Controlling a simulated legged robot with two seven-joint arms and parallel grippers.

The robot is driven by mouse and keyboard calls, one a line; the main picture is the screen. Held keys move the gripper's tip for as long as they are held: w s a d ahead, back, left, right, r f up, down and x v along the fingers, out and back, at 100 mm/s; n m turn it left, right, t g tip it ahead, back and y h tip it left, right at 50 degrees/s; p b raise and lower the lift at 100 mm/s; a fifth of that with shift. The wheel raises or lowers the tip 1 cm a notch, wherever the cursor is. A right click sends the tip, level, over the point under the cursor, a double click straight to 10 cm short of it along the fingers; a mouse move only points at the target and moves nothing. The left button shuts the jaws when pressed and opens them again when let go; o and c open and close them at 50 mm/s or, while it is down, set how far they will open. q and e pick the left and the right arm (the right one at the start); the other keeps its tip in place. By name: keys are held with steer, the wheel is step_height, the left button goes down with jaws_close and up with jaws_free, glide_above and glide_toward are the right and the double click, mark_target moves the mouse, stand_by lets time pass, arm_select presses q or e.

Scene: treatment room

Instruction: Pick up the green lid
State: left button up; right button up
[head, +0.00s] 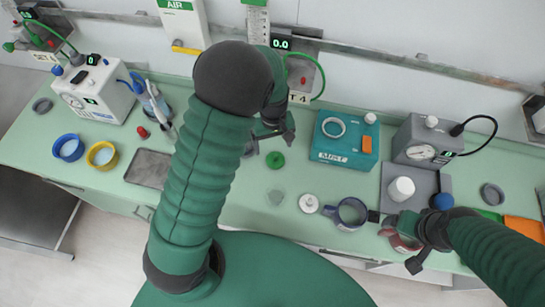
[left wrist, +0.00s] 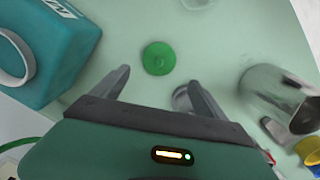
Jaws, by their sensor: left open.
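The green lid (head: 275,160) is a small round disc with a central knob, lying flat on the pale green counter (head: 235,205). In the left wrist view the green lid (left wrist: 158,58) lies ahead of the fingers, roughly midway between their tips. My left gripper (head: 277,136) is open and empty, just behind the lid in the head view; its spread fingers show in the left wrist view (left wrist: 160,82). My right gripper (head: 393,241) has its fingers spread apart over a reddish ring-shaped item (head: 403,240); whether it touches the item is unclear.
A teal box (head: 335,155) stands right of the lid. A white round lid (head: 308,203) and a blue-grey ring-shaped item (head: 351,213) lie near the front edge. A metal tray (head: 148,168), a yellow ring (head: 102,155) and a blue ring (head: 68,147) are at left.

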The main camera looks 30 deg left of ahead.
mark_target(277, 157)
arm_select(q)
steer(key=shift+f, duration=0.75)
steer(key=shift+d+f, duration=0.25)
steer(key=shift+d, duration=0.05)
steer(key=f, duration=0.1)
steer(key=d+f, duration=0.1)
steer(key=f, duration=0.1)
steer(key=f+p, duration=0.1)
steer(key=shift+s+d+f, duration=0.2)
steer(key=shift+s+d, duration=0.15)
steer(key=shift+d, duration=0.05)
steer(key=shift+w+a+f, duration=0.15)
steer(key=shift+a+f, duration=0.05)
steer(key=shift+a, duration=0.6)
steer(key=shift+c, duration=0.7)
steer(key=shift+a, duration=0.15)
steer(key=shift+c, duration=3.5)
steer(key=shift+d+r, duration=0.1)
steer(key=shift+d, duration=0.6)
steer(key=c, duration=0.6)
steer(key=shift+a, duration=0.1)
arm_select(e)
steer(key=shift+d+r, duration=0.25)
steer(key=shift+d, duration=0.3)
steer(key=shift+d+r, duration=0.2)
steer(key=shift+d, duration=0.3)
